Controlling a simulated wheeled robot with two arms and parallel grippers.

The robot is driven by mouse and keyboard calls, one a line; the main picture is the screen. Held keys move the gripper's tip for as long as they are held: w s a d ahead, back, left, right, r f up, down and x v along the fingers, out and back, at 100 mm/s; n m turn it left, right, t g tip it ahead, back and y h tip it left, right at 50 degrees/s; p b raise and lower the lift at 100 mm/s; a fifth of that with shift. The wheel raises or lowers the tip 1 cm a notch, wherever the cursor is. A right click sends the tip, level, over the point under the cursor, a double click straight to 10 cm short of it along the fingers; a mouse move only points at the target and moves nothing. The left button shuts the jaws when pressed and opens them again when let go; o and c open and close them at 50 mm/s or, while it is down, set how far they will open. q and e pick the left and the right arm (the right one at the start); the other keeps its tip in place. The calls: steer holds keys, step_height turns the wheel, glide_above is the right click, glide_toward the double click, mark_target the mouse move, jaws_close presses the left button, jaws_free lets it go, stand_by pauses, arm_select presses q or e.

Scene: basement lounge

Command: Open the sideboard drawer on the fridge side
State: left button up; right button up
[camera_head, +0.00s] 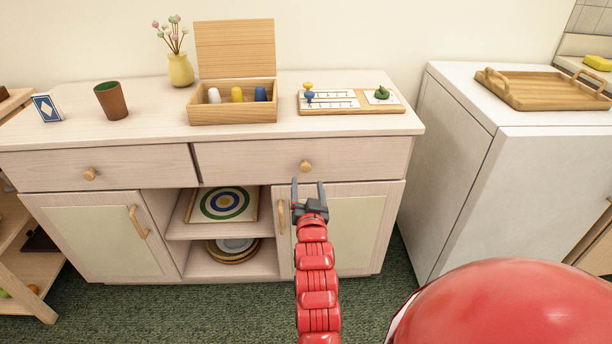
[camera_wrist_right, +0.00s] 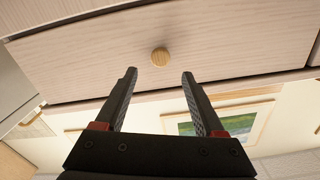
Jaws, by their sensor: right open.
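The sideboard (camera_head: 290,133) has two drawers side by side. The right drawer (camera_head: 240,160), nearer the white fridge-like unit (camera_head: 445,170), is shut and has a round wooden knob (camera_head: 306,166). My right gripper (camera_head: 308,186) is open and empty, just below that knob in the head view. In the right wrist view the knob (camera_wrist_right: 160,56) shows on the drawer front (camera_wrist_right: 240,40), centred just beyond the tips of the open fingers (camera_wrist_right: 159,74) and apart from them. My left gripper is not in view.
The left drawer (camera_head: 120,171) is shut. The sideboard top holds a vase (camera_head: 180,70), a cup (camera_head: 111,101), an open wooden box (camera_head: 233,116) and a game board (camera_head: 350,111). Cupboard handles (camera_head: 281,217) stick out below. A wooden tray (camera_head: 540,88) sits on the white unit.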

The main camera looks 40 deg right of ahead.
mark_target(306, 169)
steer(key=x, duration=0.6)
steer(key=shift+w+b, duration=0.15)
steer(key=shift+b, duration=0.2)
steer(key=shift+c, duration=0.2)
jaws_close()
stand_by(0.9)
